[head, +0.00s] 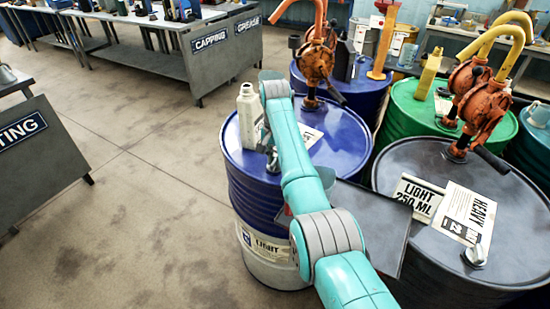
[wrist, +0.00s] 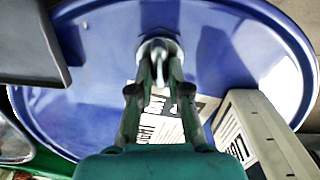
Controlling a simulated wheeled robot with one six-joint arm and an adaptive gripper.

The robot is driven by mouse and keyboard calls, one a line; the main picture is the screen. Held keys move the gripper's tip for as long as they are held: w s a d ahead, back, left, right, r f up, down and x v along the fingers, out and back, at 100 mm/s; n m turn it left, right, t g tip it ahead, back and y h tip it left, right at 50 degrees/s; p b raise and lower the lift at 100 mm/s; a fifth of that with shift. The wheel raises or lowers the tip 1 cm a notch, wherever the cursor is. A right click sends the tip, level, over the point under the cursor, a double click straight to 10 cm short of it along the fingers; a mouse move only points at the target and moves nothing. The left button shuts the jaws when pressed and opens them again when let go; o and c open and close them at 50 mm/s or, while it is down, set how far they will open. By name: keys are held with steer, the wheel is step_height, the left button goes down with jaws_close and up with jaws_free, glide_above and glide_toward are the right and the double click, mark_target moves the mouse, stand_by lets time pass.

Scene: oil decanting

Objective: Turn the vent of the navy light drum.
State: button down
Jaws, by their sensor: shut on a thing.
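The navy light drum (head: 345,135) stands under my teal arm, with its blue top filling most of the wrist view (wrist: 100,60). Its vent (wrist: 160,48) is a small metal piece on the drum top, near the rim. My gripper (wrist: 164,78) is shut on the vent, one finger on each side, in the wrist view. In the head view the gripper (head: 271,158) shows only partly beside my arm, and the vent there is hard to make out.
A pale bottle (head: 250,115) stands on the drum top close to the gripper. An orange pump (head: 315,62) rises at the drum's back. A dark tray (head: 378,225) lies to the right, before the black heavy drum (head: 420,160). Open floor (head: 130,190) lies left.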

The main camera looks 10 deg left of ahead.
steer(key=n, duration=0.4)
steer(key=shift+a+n, duration=0.1)
steer(key=shift+n, duration=0.2)
steer(key=n, duration=0.4)
steer(key=shift+a+n, duration=0.1)
steer(key=shift+n, duration=0.2)
steer(key=n, duration=0.4)
steer(key=shift+s, duration=0.1)
steer(key=shift+a+n, duration=0.1)
steer(key=shift+n, duration=2.1)
steer(key=c, duration=1.1)
jaws_free()
steer(key=shift+s, duration=0.1)
